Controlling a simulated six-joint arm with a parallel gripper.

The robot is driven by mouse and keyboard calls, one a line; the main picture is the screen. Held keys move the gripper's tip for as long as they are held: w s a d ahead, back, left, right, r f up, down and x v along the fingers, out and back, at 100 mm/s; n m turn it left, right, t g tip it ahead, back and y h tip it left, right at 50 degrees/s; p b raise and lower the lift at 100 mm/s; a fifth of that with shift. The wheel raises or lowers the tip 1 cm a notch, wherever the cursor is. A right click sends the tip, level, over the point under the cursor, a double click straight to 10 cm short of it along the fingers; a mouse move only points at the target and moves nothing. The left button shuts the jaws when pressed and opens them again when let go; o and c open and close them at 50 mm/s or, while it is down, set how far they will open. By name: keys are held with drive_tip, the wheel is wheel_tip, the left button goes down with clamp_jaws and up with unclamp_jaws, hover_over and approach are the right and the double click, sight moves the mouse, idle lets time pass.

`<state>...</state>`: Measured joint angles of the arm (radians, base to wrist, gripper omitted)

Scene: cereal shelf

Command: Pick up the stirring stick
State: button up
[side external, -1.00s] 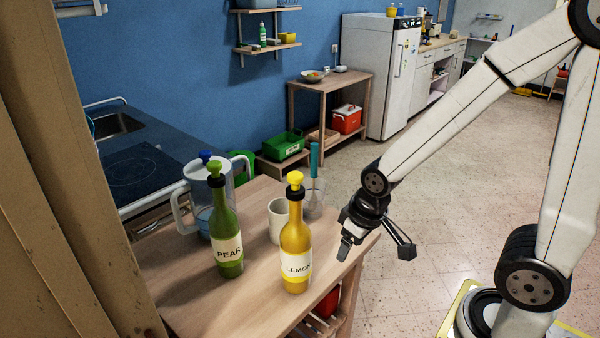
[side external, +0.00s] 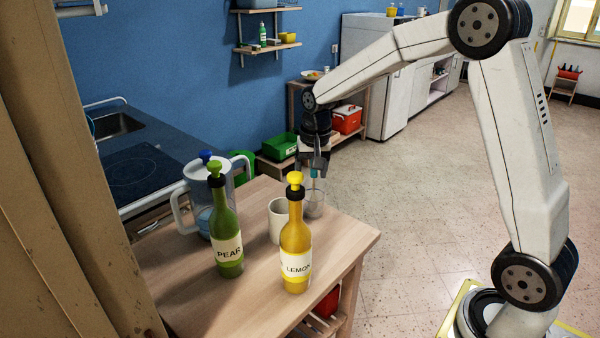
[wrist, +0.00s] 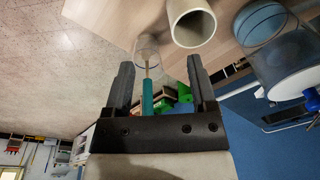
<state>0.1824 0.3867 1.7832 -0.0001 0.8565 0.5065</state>
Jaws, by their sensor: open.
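The stirring stick has a teal handle and a thin stem, and it stands in a clear glass (side external: 314,203) at the far side of the wooden table. In the side view the stick is mostly hidden behind my gripper (side external: 312,174), which points down above the glass. In the wrist view the stick's teal handle (wrist: 147,100) lies between the two fingers of my open gripper (wrist: 160,62), closer to the left finger. A gap shows between each finger and the handle. The glass (wrist: 146,48) is beyond the fingertips.
A white mug (side external: 279,220) stands close to the glass. A yellow LEMON bottle (side external: 296,245), a green PEAR bottle (side external: 226,240) and a clear pitcher (side external: 203,215) are also on the table (side external: 335,250). The table's right end is clear.

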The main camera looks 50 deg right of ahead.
drive_tip(key=w+d+r+m, duration=0.1)
drive_tip(key=w+d+m, duration=0.1)
drive_tip(key=d, duration=0.1)
drive_tip(key=w+d+r+m, duration=0.2)
drive_tip(key=w+d+m, duration=0.1)
drive_tip(key=d, duration=0.1)
drive_tip(key=w+d+r+m+g, duration=0.1)
drive_tip(key=w+d+m, duration=0.1)
drive_tip(key=w+d, duration=0.1)
drive_tip(key=shift+w+d+r, duration=0.2)
drive_tip(key=shift+d+r, duration=0.1)
drive_tip(key=shift+d, duration=0.4)
drive_tip(key=shift+w+d+r+m, duration=0.15)
drive_tip(key=shift+d+r+m, duration=0.05)
drive_tip(key=shift+d+m, duration=0.3)
drive_tip(key=shift+f, duration=0.15)
hover_over(314, 176)
drive_tip(key=shift+w+d+f, duration=0.1)
drive_tip(key=shift+d+f, duration=0.05)
drive_tip(key=shift+f, duration=1.1)
drive_tip(key=shift+w+d+f, duration=0.1)
drive_tip(key=shift+w+f, duration=0.05)
drive_tip(key=shift+f, duration=1.15)
drive_tip(key=shift+w+d+f, duration=0.1)
drive_tip(key=shift+d+f, duration=0.05)
drive_tip(key=shift+f, duration=1.1)
clamp_jaws()
